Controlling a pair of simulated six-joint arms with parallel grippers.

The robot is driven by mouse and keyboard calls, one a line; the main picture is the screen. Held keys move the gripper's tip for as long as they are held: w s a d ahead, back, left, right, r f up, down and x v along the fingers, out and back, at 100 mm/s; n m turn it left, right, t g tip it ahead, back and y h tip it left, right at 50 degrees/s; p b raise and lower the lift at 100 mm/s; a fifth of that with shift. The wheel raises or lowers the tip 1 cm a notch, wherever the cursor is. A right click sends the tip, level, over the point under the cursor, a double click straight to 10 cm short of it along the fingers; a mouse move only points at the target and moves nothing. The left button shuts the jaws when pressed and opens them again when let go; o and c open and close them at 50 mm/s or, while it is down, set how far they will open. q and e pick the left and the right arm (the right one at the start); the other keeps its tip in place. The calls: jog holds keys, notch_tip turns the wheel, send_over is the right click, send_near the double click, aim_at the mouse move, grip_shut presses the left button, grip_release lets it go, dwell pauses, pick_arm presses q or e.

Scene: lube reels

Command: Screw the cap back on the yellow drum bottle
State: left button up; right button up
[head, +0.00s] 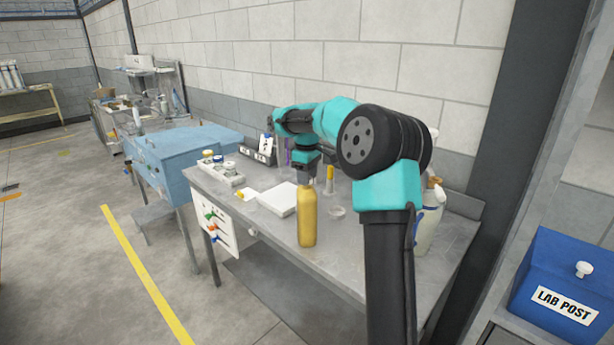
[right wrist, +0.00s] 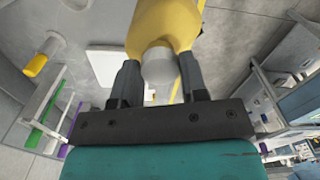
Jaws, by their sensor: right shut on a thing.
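The yellow drum bottle (head: 307,220) stands upright near the front edge of the grey table. My right gripper (head: 306,180) points down right over its top. In the right wrist view, a grey cap (right wrist: 159,66) sits between the two fingers of my right gripper (right wrist: 160,75), in front of the yellow bottle (right wrist: 165,22). The gripper is shut on the cap. The cap is at the bottle's mouth, but I cannot tell how far it is seated on the thread. My left gripper is not in view.
A white flat box (head: 278,198) lies left of the bottle on the table (head: 345,255). A small clear dish (head: 338,211) and a yellow-topped tube (head: 330,178) stand behind it. A white bottle (head: 430,225) is at the right, partly behind my arm. A rack with jars (head: 225,172) is at the left.

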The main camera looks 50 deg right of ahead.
jog(key=m, duration=0.4)
jog(key=shift+m, duration=0.5)
jog(key=m, duration=0.2)
jog(key=shift+m, duration=1.6)
jog(key=shift+f+m, duration=0.1)
jog(key=shift+m, duration=0.9)
jog(key=shift+a+m, duration=0.1)
jog(key=shift+m, duration=1.7)
jog(key=o, duration=1)
